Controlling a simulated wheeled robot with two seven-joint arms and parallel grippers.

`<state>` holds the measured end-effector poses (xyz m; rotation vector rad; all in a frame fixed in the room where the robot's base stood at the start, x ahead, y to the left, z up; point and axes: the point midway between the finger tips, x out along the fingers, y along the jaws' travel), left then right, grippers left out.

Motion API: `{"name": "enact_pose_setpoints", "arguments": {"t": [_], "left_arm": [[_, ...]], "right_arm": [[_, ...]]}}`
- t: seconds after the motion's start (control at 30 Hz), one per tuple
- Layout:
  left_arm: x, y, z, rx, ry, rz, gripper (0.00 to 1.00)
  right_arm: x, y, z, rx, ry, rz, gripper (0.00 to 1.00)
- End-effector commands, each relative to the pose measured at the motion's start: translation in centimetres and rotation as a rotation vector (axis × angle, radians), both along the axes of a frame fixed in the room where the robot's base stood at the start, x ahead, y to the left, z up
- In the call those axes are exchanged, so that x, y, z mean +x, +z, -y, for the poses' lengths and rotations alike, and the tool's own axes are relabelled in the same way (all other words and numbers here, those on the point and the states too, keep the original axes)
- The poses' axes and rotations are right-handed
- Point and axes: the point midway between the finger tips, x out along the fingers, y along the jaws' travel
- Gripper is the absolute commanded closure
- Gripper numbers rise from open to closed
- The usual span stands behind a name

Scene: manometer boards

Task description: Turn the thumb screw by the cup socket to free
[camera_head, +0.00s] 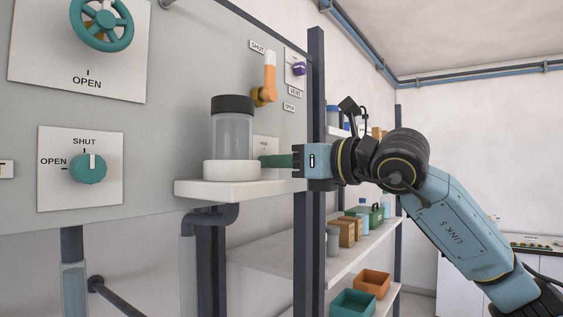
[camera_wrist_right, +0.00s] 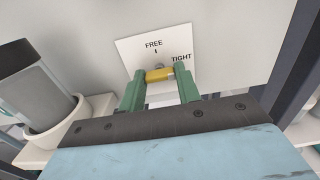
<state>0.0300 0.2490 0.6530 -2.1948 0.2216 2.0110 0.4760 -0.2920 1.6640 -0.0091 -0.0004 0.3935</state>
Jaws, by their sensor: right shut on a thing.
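The yellow thumb screw (camera_wrist_right: 159,75) sits on a white plate (camera_wrist_right: 135,50) marked FREE and TIGHT, on the grey board. My right gripper (camera_wrist_right: 160,71) has its green fingers on either side of the screw, shut on it. In the head view the right gripper (camera_head: 263,160) reaches in from the right, and its fingers hide the screw. A clear cup with a dark lid (camera_head: 232,132) stands upright in the white cup socket (camera_head: 230,171), just left of the fingers. In the wrist view, the screw's pointing direction cannot be told. My left gripper is not in view.
The socket stands on a white ledge (camera_head: 235,191). An orange-handled valve (camera_head: 269,75) and a purple knob (camera_head: 298,69) are above the gripper. A dark post (camera_head: 316,75) rises close to my right gripper. Shelves with boxes and bins (camera_head: 352,303) are behind.

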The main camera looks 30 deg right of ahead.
Motion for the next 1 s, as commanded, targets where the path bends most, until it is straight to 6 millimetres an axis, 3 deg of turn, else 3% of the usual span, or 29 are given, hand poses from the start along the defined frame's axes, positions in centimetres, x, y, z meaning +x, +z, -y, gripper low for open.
{"name": "enact_pose_setpoints", "arguments": {"t": [0.37,1.0], "left_arm": [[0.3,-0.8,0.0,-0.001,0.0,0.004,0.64],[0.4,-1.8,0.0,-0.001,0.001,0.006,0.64]], "right_arm": [[0.0,0.0,0.0,-0.167,-0.001,0.074,0.9],[0.0,0.2,0.0,-0.722,-0.001,0.305,0.9]]}}
